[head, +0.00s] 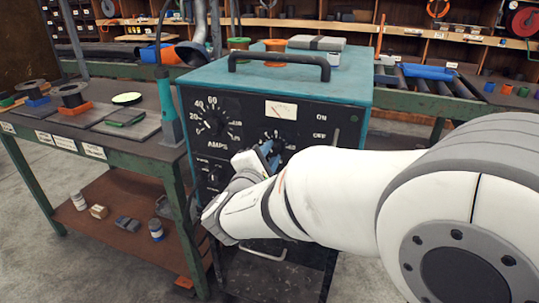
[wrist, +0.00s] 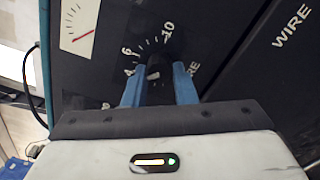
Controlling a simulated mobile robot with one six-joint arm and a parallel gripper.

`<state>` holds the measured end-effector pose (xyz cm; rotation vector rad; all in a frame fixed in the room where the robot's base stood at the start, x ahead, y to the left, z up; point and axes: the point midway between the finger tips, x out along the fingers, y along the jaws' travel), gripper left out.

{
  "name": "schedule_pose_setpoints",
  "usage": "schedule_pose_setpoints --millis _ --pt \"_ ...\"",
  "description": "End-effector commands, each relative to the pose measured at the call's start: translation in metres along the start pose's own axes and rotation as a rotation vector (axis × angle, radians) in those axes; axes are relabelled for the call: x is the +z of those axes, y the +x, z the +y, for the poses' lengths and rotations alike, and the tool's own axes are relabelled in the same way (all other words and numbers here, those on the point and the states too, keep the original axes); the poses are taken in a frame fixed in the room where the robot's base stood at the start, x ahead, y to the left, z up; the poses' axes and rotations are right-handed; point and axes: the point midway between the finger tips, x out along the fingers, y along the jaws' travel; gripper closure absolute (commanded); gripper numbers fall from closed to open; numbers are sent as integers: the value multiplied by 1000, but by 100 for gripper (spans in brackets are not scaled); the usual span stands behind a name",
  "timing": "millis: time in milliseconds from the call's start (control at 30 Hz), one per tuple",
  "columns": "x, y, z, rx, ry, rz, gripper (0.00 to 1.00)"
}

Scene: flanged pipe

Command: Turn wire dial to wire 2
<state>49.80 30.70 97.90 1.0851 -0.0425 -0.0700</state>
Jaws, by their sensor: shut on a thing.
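The wire dial (wrist: 158,88) is a dark round knob on the black front panel of the teal welding machine (head: 262,84). Around it in the wrist view are white scale marks, with 4, 6 and 10 readable. A pale mark shows on the knob's face, but I cannot tell which number it points to. My gripper (wrist: 157,70) has its two blue fingers shut on the knob, one on each side. In the head view my gripper (head: 268,155) reaches the panel and hides most of the dial. The figure 2 is not readable.
The AMPS dial (head: 215,120) is left of the wire dial, and a needle gauge (head: 281,110) is above it. An ON/OFF switch area (head: 320,127) is at the right. A green workbench (head: 150,150) with spools stands close on the left.

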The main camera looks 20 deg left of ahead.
Motion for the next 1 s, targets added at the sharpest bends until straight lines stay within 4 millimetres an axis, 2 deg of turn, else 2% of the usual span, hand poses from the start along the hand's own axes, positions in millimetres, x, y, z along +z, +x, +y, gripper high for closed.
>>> schedule_pose_setpoints --millis 600,1000 --pt "2 0 0 -2 -445 0 98" --pt "1 0 -1 -2 -625 0 98"
